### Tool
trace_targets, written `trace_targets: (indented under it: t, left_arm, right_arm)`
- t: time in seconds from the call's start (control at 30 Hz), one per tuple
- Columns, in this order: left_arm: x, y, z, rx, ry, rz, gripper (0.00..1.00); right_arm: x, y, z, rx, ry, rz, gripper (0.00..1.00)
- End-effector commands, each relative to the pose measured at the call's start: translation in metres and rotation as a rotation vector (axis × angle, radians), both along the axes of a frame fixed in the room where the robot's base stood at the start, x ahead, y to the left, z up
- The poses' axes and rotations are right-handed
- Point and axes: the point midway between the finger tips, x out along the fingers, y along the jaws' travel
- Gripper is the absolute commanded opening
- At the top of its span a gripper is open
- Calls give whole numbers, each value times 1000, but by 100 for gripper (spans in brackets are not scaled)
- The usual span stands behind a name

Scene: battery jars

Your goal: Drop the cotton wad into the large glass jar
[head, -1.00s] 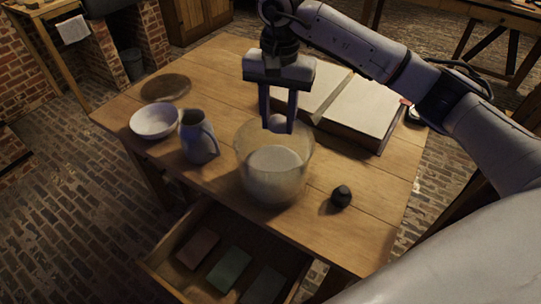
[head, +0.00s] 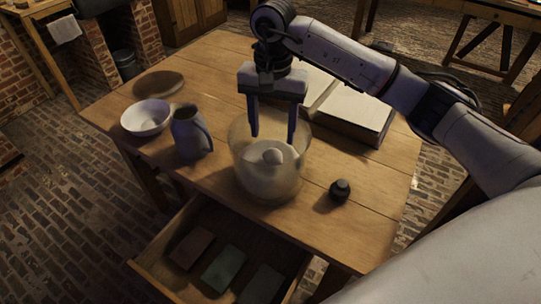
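The large glass jar (head: 240,165) stands upright on the wooden table, with pale contents in its lower part. The cotton wad (head: 273,156), a small white ball, shows inside the jar, on or just above the pale contents; I cannot tell which. My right gripper (head: 272,136) is open and empty, its two fingers spread apart at the jar's mouth, above the wad. My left gripper is not in view.
A blue-grey jug (head: 188,135) and a white bowl (head: 146,117) stand left of the jar. An open book (head: 350,108) lies behind it. A small dark bottle (head: 340,191) stands to the right. An open drawer (head: 160,262) with several coloured blocks juts out in front.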

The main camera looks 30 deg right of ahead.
Motion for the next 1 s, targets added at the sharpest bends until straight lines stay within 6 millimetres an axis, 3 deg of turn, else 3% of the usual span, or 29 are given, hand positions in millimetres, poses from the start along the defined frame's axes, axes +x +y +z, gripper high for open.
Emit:
trace_targets:
  t: [0.27,0.73,1.0]
  left_arm:
    - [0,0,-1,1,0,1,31]
    - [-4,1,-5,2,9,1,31]
    - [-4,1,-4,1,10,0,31]
  right_arm:
    - [0,0,6,0,-1,0,55]
    - [1,0,90,-1,-3,1,55]
    - [0,0,103,-1,1,-1,55]
